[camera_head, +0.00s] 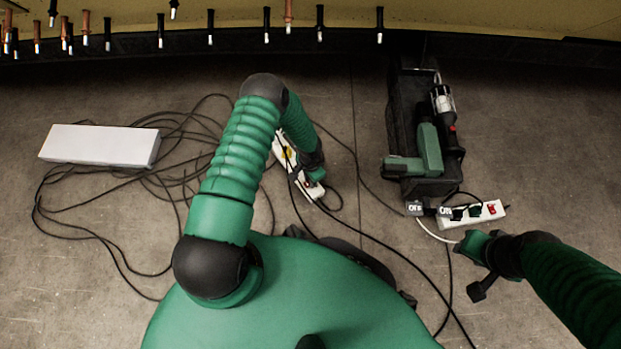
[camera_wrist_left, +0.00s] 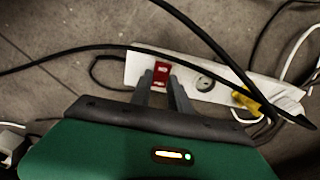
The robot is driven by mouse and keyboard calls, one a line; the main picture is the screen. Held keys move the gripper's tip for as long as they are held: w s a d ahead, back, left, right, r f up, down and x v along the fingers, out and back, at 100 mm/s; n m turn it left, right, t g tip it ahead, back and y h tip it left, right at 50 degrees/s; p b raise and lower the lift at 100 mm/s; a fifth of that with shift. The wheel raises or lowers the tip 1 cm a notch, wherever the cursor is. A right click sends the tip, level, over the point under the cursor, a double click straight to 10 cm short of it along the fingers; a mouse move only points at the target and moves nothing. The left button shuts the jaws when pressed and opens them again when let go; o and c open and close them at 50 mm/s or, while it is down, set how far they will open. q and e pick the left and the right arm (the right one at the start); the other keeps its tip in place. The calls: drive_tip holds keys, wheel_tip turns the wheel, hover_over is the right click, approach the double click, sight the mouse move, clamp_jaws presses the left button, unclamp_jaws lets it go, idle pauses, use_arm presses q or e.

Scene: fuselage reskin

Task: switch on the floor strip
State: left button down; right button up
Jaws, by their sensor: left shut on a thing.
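A white power strip (camera_head: 280,150) lies on the floor beside my left forearm. It also shows in the left wrist view (camera_wrist_left: 228,90), with a red switch (camera_wrist_left: 161,70) at its left end and a yellow plug (camera_wrist_left: 246,102) towards its right end. My left gripper (camera_wrist_left: 163,82) has its fingertips at the red switch, one on each side, and is shut on it. In the head view my left gripper (camera_head: 315,176) partly hides the strip. My right gripper (camera_head: 472,246) is low at the right, and its fingers are not clear.
A second white strip (camera_head: 456,221) with a red switch (camera_head: 491,209) and dark plugs lies at the right. A black case (camera_head: 402,110) with green tools stands behind it. A white box (camera_head: 100,146) lies at the left. Black cables (camera_head: 110,240) cross the floor, some over the first strip.

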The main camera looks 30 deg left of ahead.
use_arm(q)
drive_tip(key=p, duration=0.1)
drive_tip(key=t+p, duration=0.1)
drive_tip(key=shift+s+r+h+p, duration=0.2)
drive_tip(key=shift+s+h+p, duration=0.1)
drive_tip(key=shift+s+p, duration=0.1)
drive_tip(key=shift+s+f+t+p, duration=0.15)
drive_tip(key=shift+t+p, duration=0.3)
drive_tip(key=shift+t, duration=0.15)
drive_tip(key=shift+a, duration=0.1)
drive_tip(key=shift+f+t+h, duration=0.1)
drive_tip(key=shift+t+h, duration=0.2)
drive_tip(key=c, duration=1.2)
unclamp_jaws()
drive_tip(key=shift+c, duration=0.2)
drive_tip(key=p+v, duration=1)
drive_tip(key=v, duration=0.6)
drive_tip(key=shift+r, duration=0.45)
